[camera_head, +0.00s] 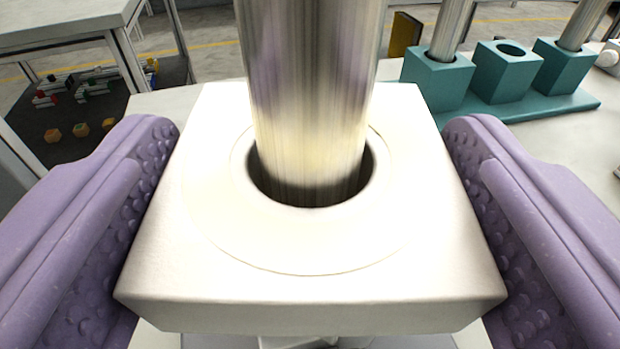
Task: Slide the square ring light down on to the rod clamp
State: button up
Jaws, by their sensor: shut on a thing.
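The square ring light (300,255) is a white square block with a round hole, in the lower middle of the view. A shiny metal rod (310,90) passes through its hole, with a dark gap showing around the rod. My gripper (312,225) is shut on the ring light, one purple padded finger against its left side and one against its right. A small pale part shows just below the block's front edge, but I cannot tell whether it is the rod clamp. The block hides most of what lies beneath it.
A teal holder (505,72) with several square sockets stands at the back right, with metal rods in two of them. A white table surface (560,135) lies around it. At the left, a dark shelf (75,125) holds small coloured parts. A yellow-brown block (404,35) stands behind the holder.

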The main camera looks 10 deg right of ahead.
jog(key=shift+f+b, duration=0.5)
jog(key=shift+b, duration=0.25)
jog(key=o, duration=1.1)
jog(key=shift+c, duration=0.2)
jog(key=shift+p+v, duration=0.85)
jog(key=shift+v, duration=3.1)
